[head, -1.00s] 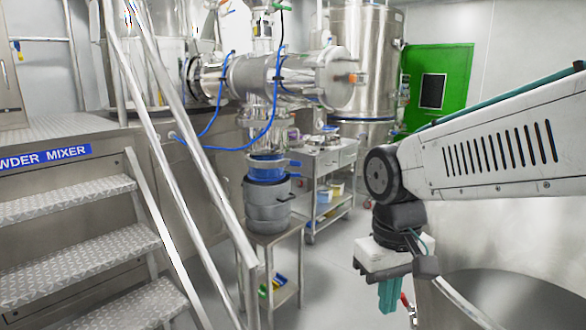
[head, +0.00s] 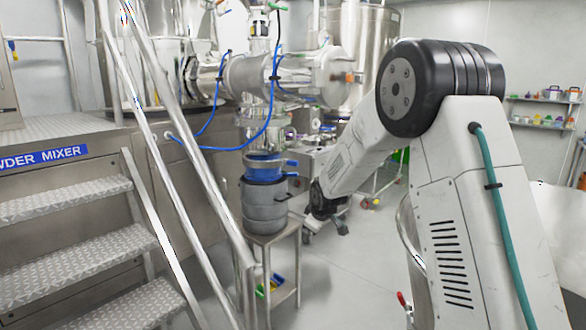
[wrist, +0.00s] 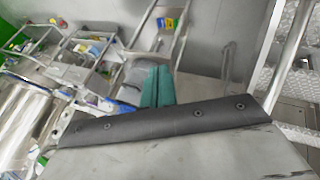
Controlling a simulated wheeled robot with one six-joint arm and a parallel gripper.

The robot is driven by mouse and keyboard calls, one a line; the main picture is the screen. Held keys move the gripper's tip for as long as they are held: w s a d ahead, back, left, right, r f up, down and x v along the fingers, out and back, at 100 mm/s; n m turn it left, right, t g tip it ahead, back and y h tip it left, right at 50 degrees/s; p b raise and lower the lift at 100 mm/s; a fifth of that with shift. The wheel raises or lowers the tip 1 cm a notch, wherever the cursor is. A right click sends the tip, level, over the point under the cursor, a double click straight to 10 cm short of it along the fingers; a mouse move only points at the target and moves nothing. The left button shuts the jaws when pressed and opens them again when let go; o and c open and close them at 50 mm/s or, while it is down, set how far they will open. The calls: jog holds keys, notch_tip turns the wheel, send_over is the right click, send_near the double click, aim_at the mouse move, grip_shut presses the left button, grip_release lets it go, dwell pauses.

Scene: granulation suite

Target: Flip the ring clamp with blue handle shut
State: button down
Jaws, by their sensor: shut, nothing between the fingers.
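The ring clamp (head: 265,157) appears as a pale band at the blue collar under the steel outlet pipe, above a grey vessel (head: 265,205) on a small stand. Small blue handles (head: 291,162) stick out to its right; I cannot tell from this size how far the clamp is open. In the wrist view my gripper (wrist: 157,86) shows its teal fingers together, with nothing between them. Grey and blue parts beside the fingers are likely the vessel and collar. In the head view the fingers are not clearly visible; my wrist is right of the vessel, apart from it.
Metal stairs with a handrail (head: 185,165) stand on the left. A blue hose (head: 240,148) loops in front of the pipe. A steel trolley stands behind my arm. The stand (head: 270,238) holds coloured items on its lower shelf. Floor right of the stand is clear.

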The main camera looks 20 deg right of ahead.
jog(key=w+d+f+n+t, duration=0.1)
jog(key=w+f+n+t, duration=0.15)
jog(key=w, duration=0.65)
jog(key=n+t+y, duration=0.1)
jog(key=n+t, duration=0.7)
send_near(290, 163)
jog(key=s+a, duration=0.3)
jog(key=s, duration=0.4)
jog(key=w, duration=0.4)
jog(key=w+d, duration=0.1)
jog(key=w, duration=0.3)
jog(key=w+d, duration=0.1)
jog(key=w, duration=0.3)
jog(key=shift+d+f, duration=0.1)
jog(key=shift+f, duration=0.2)
jog(key=shift+w+d, duration=0.35)
jog(key=shift+w, duration=0.1)
